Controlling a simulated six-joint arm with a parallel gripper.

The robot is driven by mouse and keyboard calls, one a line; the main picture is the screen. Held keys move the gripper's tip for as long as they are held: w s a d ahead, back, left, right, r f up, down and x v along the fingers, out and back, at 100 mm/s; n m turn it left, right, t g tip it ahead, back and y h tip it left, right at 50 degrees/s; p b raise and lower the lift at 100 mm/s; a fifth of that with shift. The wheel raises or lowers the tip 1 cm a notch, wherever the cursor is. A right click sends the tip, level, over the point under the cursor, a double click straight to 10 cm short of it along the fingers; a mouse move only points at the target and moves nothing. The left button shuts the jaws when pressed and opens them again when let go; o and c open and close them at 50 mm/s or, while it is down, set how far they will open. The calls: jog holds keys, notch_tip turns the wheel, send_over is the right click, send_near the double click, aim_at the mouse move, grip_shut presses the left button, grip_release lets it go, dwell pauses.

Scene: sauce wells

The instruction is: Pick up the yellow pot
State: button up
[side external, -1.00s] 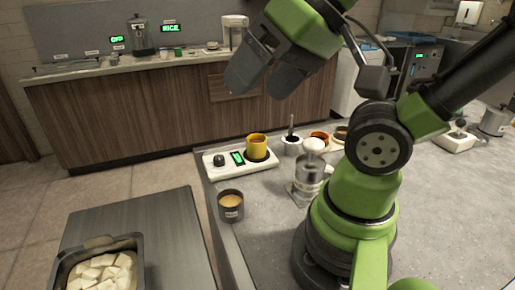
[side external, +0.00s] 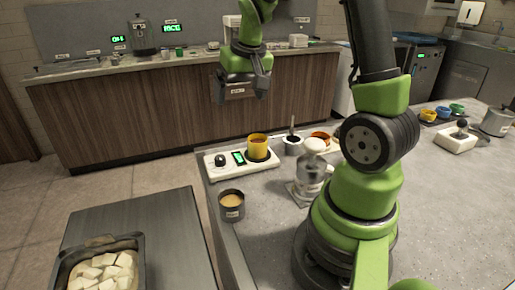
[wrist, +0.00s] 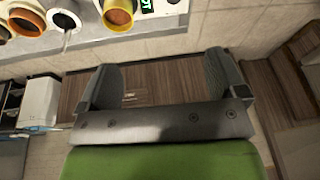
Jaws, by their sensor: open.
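The yellow pot (side external: 257,148) stands upright on the hotplate's dark round plate, with reddish-brown contents showing inside. The white hotplate (side external: 218,173) has a black knob and a lit green display. My gripper (side external: 242,97) is open and empty, high above and behind the pot, well apart from it. In the wrist view my gripper (wrist: 165,80) shows two dark fingers spread wide with nothing between them. The yellow pot (wrist: 110,22) is at the top edge of that view, seen from above and partly cut off, left of the green display.
A dark metal pot (side external: 231,206) stands at the counter's front left edge. A silver grinder-like device (side external: 309,178) and a white cup with a utensil (side external: 292,146) stand right of the yellow pot. Other pots (side external: 428,115) sit far right. The grey counter's right part (side external: 440,210) is mostly clear.

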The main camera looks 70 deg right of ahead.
jog(key=m+g, duration=0.1)
jog(key=g, duration=0.1)
send_over(257, 145)
jog(key=d, duration=0.1)
notch_tip(257, 145, down, 9)
jog(key=f, duration=0.2)
jog(key=d+f, duration=0.1)
jog(key=f, duration=0.1)
jog(key=shift+w+f, duration=0.15)
jog(key=shift+f, duration=0.05)
jog(key=shift+w+d+f, duration=0.15)
jog(key=shift+f, duration=0.8)
jog(key=shift+w+d+f, duration=0.1)
jog(key=shift+w+f, duration=0.05)
jog(key=shift+f, duration=0.8)
jog(key=shift+w+d+f, duration=0.15)
jog(key=shift+f, duration=0.8)
jog(key=c, duration=1.1)
